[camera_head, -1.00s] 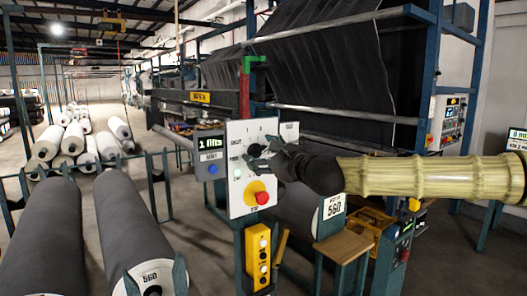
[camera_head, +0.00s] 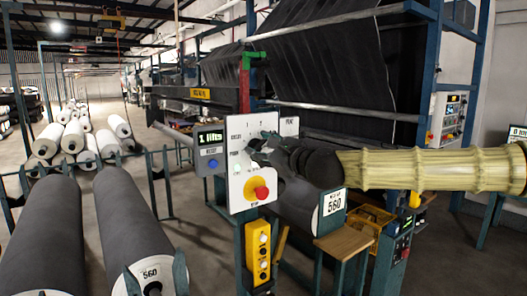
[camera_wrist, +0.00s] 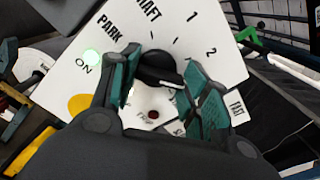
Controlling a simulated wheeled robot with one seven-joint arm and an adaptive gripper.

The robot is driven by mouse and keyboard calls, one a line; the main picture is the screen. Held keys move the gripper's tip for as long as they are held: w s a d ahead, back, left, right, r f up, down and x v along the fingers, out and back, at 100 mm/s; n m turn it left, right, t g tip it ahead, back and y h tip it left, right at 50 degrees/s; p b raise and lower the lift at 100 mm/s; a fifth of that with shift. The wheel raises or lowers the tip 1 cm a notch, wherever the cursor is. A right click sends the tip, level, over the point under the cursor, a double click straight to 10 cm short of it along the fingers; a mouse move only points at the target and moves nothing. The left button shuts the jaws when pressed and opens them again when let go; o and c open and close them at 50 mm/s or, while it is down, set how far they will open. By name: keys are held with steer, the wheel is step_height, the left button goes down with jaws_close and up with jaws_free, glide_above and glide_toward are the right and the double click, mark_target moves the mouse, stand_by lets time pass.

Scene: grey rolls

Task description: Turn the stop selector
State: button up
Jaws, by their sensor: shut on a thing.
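The stop selector is a black knob (camera_wrist: 155,66) on a white panel (camera_head: 238,190), with marks for PARK, 1, 2 and other words around it. In the wrist view my gripper (camera_wrist: 160,82) has its two teal-padded fingers on either side of the knob, shut on it. A short white mark shows at the knob's lower right edge; which label the knob points to is unclear. In the head view my gripper (camera_head: 263,156) reaches the panel from the right and hides most of the knob.
A red button on a yellow base (camera_head: 261,192) sits below the selector. A lit green lamp (camera_wrist: 92,57) is marked ON. A yellow pendant box (camera_head: 258,250) hangs below. Grey rolls (camera_head: 135,225) lie at left; a small wooden shelf (camera_head: 344,242) stands at right.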

steer(key=n+b, duration=0.4)
steer(key=n, duration=0.2)
steer(key=n+b, duration=0.3)
steer(key=n, duration=0.2)
steer(key=shift+s+a, duration=0.1)
steer(key=n+b, duration=0.3)
steer(key=n, duration=0.3)
steer(key=n+b, duration=0.2)
steer(key=n, duration=0.3)
steer(key=shift+s+a+b, duration=0.1)
steer(key=shift+b, duration=0.3)
steer(key=shift+n, duration=0.4)
steer(key=o, duration=1)
steer(key=shift+f, duration=0.1)
